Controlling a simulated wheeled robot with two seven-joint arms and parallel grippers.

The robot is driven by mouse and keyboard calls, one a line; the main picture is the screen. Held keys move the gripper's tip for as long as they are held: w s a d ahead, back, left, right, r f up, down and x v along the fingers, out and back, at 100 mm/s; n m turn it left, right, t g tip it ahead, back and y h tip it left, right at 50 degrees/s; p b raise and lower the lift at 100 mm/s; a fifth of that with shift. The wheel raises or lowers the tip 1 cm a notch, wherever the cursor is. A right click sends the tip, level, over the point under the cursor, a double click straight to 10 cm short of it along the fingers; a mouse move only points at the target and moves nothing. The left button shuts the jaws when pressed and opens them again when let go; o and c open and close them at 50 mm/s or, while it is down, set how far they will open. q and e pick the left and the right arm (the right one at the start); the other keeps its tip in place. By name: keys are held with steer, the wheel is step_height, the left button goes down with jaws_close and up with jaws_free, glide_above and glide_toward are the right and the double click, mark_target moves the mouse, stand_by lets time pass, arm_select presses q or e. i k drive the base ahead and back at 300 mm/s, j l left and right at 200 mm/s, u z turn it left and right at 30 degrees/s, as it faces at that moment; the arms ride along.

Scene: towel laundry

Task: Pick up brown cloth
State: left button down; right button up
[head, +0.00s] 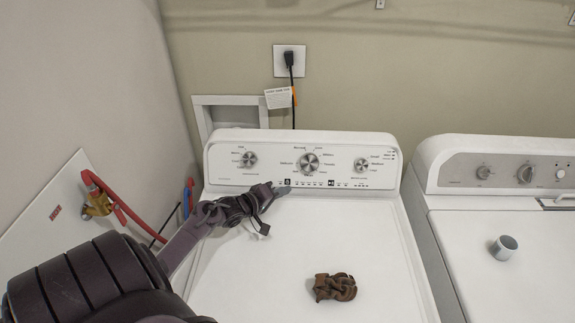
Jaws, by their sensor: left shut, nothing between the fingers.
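The brown cloth (335,287) lies crumpled in a small heap on the white top of the left washing machine (235,275), near the bottom middle of the head view. My left gripper (283,189) comes in from the left over the back of the machine top, close in front of the control panel. It is shut and empty. It is apart from the cloth, which lies nearer to me and a little to the right of it. My right gripper does not show.
The control panel (370,150) with knobs rises behind the machine top. A second machine (540,260) stands to the right across a narrow gap, with a small grey cup (503,248) on it. Red hose and wall are at left. The top around the cloth is clear.

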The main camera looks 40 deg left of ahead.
mark_target(340, 285)
steer(key=k+l, duration=0.75)
steer(key=l, duration=0.25)
steer(key=k+l, duration=0.4)
steer(key=l, duration=0.1)
